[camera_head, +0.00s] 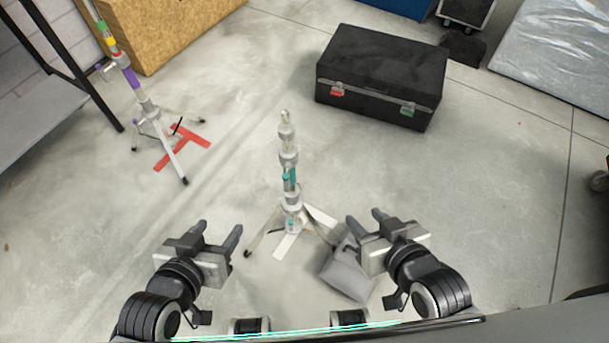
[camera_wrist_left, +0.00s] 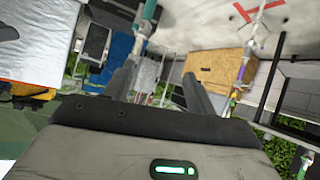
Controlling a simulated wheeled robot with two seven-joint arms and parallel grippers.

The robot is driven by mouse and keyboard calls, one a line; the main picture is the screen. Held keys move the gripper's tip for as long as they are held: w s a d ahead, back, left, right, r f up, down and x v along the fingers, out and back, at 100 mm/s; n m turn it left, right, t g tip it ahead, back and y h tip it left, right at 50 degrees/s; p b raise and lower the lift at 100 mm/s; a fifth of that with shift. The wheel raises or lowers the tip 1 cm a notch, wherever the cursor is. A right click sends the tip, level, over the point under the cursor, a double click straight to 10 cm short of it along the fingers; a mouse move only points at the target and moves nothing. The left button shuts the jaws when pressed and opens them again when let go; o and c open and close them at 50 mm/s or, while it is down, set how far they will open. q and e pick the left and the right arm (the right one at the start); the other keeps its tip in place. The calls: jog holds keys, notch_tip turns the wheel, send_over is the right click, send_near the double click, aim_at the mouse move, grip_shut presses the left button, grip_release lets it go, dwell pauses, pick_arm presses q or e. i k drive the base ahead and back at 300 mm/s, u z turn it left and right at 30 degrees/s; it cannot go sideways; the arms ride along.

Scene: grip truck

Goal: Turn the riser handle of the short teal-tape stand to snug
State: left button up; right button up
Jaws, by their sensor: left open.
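The short stand (camera_head: 288,158) with teal tape (camera_head: 289,178) stands upright on spread legs in the middle of the head view. The riser handle cannot be told apart clearly at this size. My left gripper (camera_head: 217,232) is open and empty, left of the stand's base and apart from it. My right gripper (camera_head: 364,220) appears open and empty, right of the stand and above a grey bag. In the left wrist view, part of a stand with teal tape (camera_wrist_left: 149,12) shows at the top, beyond the open fingers (camera_wrist_left: 158,80).
The grey sandbag (camera_head: 347,268) lies by the stand's right leg. A taller stand with purple tape (camera_head: 131,78) stands at the left by red floor tape (camera_head: 190,135). A black case (camera_head: 380,75) sits behind at the right. Floor around the short stand is mostly clear.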

aim_at(285, 176)
jog(key=u, duration=2.4)
jog(key=k, duration=0.7)
jog(key=z, duration=2.6)
